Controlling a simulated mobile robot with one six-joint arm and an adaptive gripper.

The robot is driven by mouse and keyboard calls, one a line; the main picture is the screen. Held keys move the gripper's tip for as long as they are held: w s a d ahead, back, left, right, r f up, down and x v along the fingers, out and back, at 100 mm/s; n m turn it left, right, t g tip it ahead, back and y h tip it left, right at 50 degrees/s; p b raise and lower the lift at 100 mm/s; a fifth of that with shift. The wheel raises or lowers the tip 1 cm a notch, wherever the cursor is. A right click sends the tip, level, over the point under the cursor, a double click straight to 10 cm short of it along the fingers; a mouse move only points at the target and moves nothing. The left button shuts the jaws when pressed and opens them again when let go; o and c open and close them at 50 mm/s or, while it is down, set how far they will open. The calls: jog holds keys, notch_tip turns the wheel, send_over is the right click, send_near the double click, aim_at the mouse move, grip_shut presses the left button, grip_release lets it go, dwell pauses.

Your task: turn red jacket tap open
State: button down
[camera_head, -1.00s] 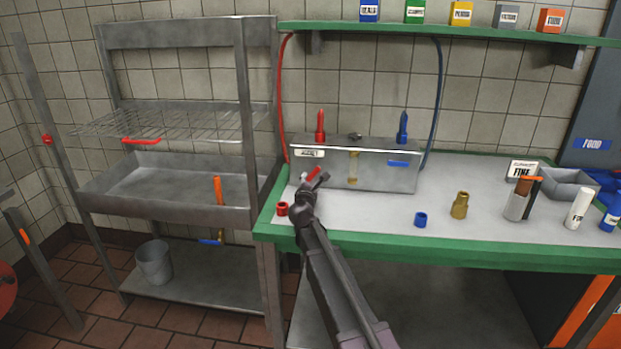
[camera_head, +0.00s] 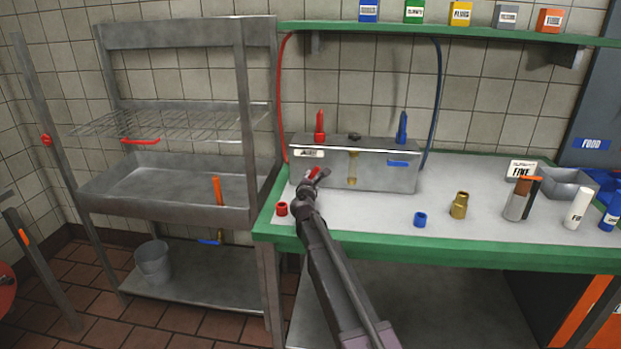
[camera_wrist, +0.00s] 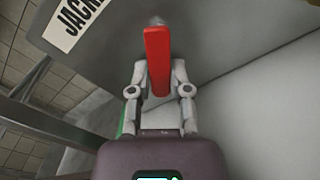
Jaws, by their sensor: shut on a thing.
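The red jacket tap (camera_wrist: 157,58) is a flat red lever on the front of the steel box (camera_head: 375,178), under a label starting "JACK" (camera_wrist: 80,20). In the wrist view the lever runs upright between my gripper's fingers (camera_wrist: 159,80), which are shut on it. In the head view my gripper (camera_head: 314,178) is at the box's lower left front, and a small part of the red lever (camera_head: 313,172) shows there. A blue lever (camera_head: 404,164) sits level at the box's right.
A red fitting (camera_head: 281,209), a blue fitting (camera_head: 420,219) and a brass fitting (camera_head: 459,205) stand on the green-edged bench (camera_head: 480,257). A steel sink rack (camera_head: 180,185) stands to the left. The bench front between the blue fitting and my arm is clear.

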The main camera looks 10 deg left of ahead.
jog(key=shift+n, duration=0.3)
jog(key=n, duration=0.1)
jog(key=d+n, duration=0.1)
jog(key=n, duration=0.1)
jog(key=shift+f, duration=0.2)
jog(key=shift+d+n+b, duration=0.15)
jog(key=shift+d+n, duration=0.1)
jog(key=shift+n, duration=0.65)
jog(key=shift+d+n+b, duration=0.15)
jog(key=shift+d+n, duration=0.05)
jog(key=shift+n, duration=0.7)
jog(key=c, duration=0.6)
grip_release()
jog(key=shift+o, duration=0.2)
jog(key=shift+s+f, duration=0.1)
jog(key=shift+s, duration=0.05)
jog(key=s, duration=1.1)
jog(key=shift+s+a, duration=0.25)
jog(key=shift+s, duration=0.1)
